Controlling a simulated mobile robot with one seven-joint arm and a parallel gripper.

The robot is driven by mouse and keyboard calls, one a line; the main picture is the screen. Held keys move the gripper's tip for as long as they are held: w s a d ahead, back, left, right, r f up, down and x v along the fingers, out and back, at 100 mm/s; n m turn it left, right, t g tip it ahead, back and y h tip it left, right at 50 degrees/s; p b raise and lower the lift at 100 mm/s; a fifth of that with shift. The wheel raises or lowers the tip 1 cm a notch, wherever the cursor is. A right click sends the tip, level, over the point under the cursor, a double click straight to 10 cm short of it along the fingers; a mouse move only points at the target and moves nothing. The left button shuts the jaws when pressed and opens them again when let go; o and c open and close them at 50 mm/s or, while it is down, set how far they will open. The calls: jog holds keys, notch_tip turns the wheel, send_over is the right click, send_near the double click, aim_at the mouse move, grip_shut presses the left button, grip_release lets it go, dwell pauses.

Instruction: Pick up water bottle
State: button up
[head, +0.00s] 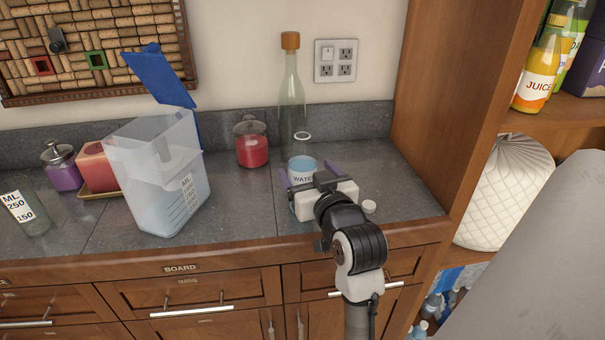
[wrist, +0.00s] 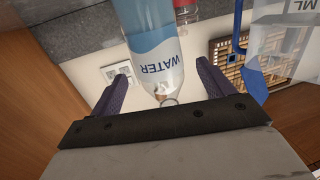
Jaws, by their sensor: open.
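The water bottle (head: 302,168) stands upright on the grey counter, with a blue label reading WATER. My gripper (head: 309,174) is at its near side, with purple fingers apart to its left and right; the gripper body hides the bottle's lower part. In the wrist view, which is upside down, the bottle (wrist: 150,45) shows between the open fingers of my gripper (wrist: 162,73), with a gap visible on each side. I cannot tell whether either finger touches it.
A tall corked glass bottle (head: 291,95) stands behind the water bottle. A red jar (head: 251,146) and a large clear container (head: 150,180) stand to the left. A wooden shelf panel (head: 450,90) rises at right. A small white round thing (head: 369,207) is right of my gripper.

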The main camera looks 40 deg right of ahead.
jog(key=p+x, duration=0.1)
jog(key=x, duration=0.1)
jog(key=p+x, duration=0.2)
jog(key=shift+w+d+r, duration=0.15)
jog(key=shift+w+r, duration=0.05)
jog(key=shift+w, duration=0.15)
jog(key=shift+w+d+f, duration=0.15)
jog(key=shift+w, duration=0.2)
jog(key=shift+c, duration=0.3)
jog(key=c, duration=1.2)
